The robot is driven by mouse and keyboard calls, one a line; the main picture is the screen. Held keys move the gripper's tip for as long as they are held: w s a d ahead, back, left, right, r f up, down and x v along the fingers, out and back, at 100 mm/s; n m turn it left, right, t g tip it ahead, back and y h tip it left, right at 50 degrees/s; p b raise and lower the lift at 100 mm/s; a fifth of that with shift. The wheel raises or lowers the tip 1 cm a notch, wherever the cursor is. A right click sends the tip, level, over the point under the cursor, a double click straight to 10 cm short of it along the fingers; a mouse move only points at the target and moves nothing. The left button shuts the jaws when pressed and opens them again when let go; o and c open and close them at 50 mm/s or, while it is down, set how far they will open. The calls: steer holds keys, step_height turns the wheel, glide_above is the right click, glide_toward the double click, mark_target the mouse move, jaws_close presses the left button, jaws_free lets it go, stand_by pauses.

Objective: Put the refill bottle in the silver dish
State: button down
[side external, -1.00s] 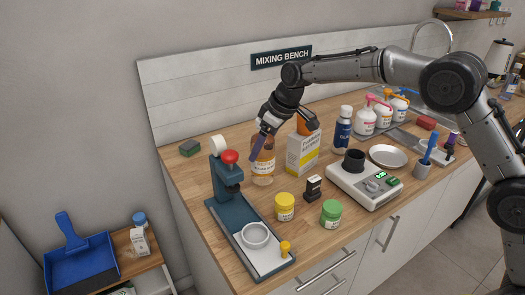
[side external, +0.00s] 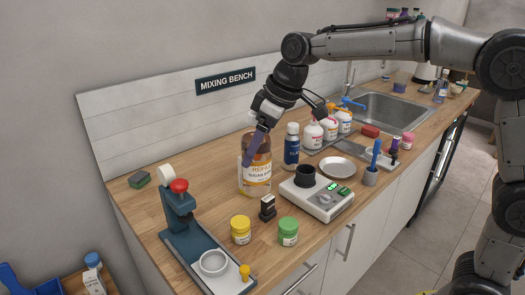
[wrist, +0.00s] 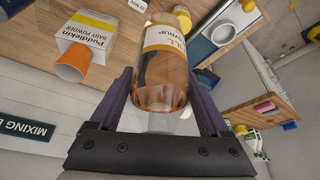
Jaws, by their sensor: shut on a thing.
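The refill bottle (side external: 258,183), amber with a white and yellow label, is held upright in my gripper (side external: 254,146). The purple fingers are shut on its upper part. It looks raised above the counter, though its base overlaps the wood in the picture. In the wrist view the bottle (wrist: 163,72) sits between both fingers (wrist: 165,92). The silver dish (side external: 337,167), round, shallow and empty, lies on the counter to the right of the bottle, behind the scale. The dish is not clear in the wrist view.
The white scale (side external: 318,200) with a black cup and the blue bottle (side external: 292,146) stand between bottle and dish. Yellow (side external: 241,230) and green jars (side external: 288,232) stand in front. The powder carton (wrist: 85,32) shows in the wrist view. A blue press (side external: 180,210) stands left.

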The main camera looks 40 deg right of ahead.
steer(key=s+d+r+m+h, duration=0.15)
steer(key=s+d+m, duration=0.35)
steer(key=d, duration=1)
steer(key=s+d+f+m+h, duration=0.1)
steer(key=s+d+m+h, duration=0.35)
steer(key=d, duration=1.05)
steer(key=w+d+f+y, duration=0.2)
steer(key=w+d+f, duration=0.5)
steer(key=w+f, duration=0.4)
steer(key=shift+f+m, duration=0.35)
steer(key=shift+f, duration=0.35)
steer(key=shift+f, duration=0.2)
jaws_free()
steer(key=shift+s+f, duration=0.1)
